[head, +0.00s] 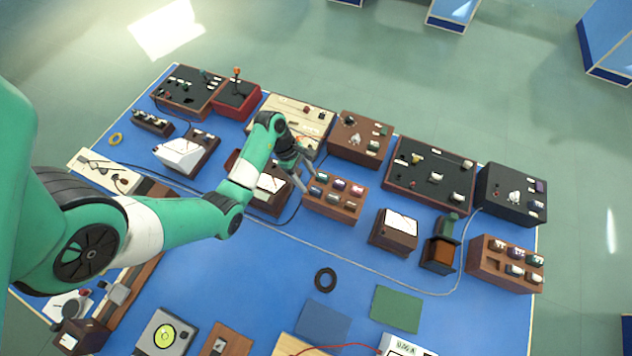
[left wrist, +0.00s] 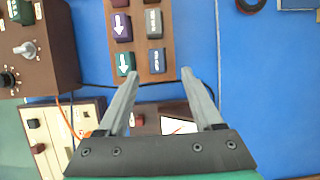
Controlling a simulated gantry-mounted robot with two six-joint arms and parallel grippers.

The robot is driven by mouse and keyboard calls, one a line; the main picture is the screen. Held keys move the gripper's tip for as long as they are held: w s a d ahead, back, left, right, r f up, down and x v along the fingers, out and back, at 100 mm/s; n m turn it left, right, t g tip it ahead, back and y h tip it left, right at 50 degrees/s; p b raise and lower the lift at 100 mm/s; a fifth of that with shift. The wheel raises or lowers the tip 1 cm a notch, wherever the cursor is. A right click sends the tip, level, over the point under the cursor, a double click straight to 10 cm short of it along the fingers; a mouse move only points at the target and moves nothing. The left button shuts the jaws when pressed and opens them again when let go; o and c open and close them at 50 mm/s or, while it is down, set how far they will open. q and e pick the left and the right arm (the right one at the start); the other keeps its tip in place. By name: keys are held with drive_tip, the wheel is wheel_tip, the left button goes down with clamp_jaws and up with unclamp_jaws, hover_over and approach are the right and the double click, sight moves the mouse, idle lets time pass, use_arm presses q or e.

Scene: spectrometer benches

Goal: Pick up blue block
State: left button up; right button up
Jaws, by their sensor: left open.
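A small blue-grey block (left wrist: 158,60) with pale markings sits in the near end of a brown wooden rack (left wrist: 142,77). Beside it is a teal block (left wrist: 125,62) with a white arrow, with purple and dark grey blocks farther along. In the head view the rack (head: 335,213) stands mid-table, and the blue block (head: 316,190) seems to be at its left end in the front row. My left gripper (head: 308,181) is open and empty above that end. In the left wrist view its fingertips (left wrist: 160,74) lie apart on either side of the block's line. My right gripper is not seen.
A brown box with knobs (head: 360,139) stands behind the rack, and a meter with a white dial (head: 271,184) stands left of it. A dark ring (head: 325,280) and a green mat (head: 397,308) lie in front. A second block rack (head: 506,265) is at right.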

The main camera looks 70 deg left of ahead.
sight(315, 189)
use_arm(q)
drive_tip(key=b+x, duration=0.1)
drive_tip(key=x, duration=0.5)
drive_tip(key=shift+w+a+f+b, duration=0.1)
drive_tip(key=shift+w+f+b, duration=0.1)
drive_tip(key=shift+w+b, duration=0.1)
drive_tip(key=shift+c, duration=0.3)
clamp_jaws()
